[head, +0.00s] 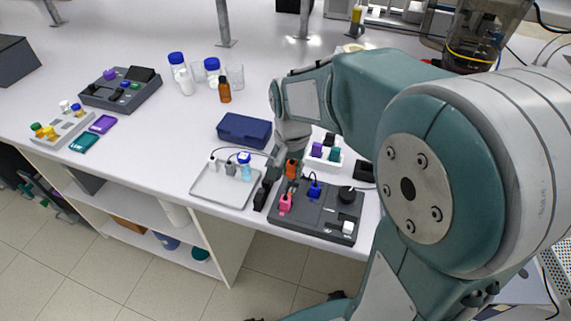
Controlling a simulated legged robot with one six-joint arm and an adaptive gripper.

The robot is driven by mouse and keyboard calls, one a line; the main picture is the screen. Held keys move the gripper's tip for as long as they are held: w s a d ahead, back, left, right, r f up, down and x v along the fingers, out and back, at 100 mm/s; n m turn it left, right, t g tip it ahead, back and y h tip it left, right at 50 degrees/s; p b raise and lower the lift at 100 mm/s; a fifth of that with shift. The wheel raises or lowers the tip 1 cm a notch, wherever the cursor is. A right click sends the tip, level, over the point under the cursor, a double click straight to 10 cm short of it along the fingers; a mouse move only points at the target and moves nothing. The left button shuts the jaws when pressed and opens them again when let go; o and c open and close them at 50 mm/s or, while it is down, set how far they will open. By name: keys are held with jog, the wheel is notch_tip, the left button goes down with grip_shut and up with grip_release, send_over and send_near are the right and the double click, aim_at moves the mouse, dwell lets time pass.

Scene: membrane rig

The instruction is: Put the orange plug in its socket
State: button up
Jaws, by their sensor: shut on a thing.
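The orange plug (291,170) is at the back left of a dark grey socket panel (316,217). My gripper (286,163) reaches down from above and is shut on the orange plug. Its fingers are small and partly hidden here. I cannot tell whether the plug is above the panel or touching it, and its socket is not clearly visible. A pink plug (286,202) and a blue plug (314,189) stand on the same panel, in front of and to the right of the orange plug.
A metal tray (218,195) with small bottles lies left of the panel, with dark objects (262,192) between. A blue case (243,131) and a white rack (328,148) are behind. Another device (120,94) stands far left. The panel bears a black knob (346,193).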

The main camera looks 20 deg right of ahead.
aim_at(292, 192)
jog(key=shift+d+f, duration=0.65)
jog(key=shift+d, duration=0.05)
jog(key=shift+f, duration=0.3)
jog(key=shift+a+f, duration=0.55)
jog(key=shift+a, duration=0.1)
jog(key=shift+a+f, duration=0.35)
jog(key=shift+f, duration=0.25)
jog(key=shift+s+d+f, duration=0.1)
jog(key=shift+d+f, duration=0.45)
jog(key=shift+f, duration=0.05)
jog(key=shift+s+a+f, duration=0.1)
jog(key=shift+s+f, duration=0.1)
jog(key=shift+f, duration=0.05)
jog(key=o, duration=0.9)
jog(key=shift+w+f, duration=0.1)
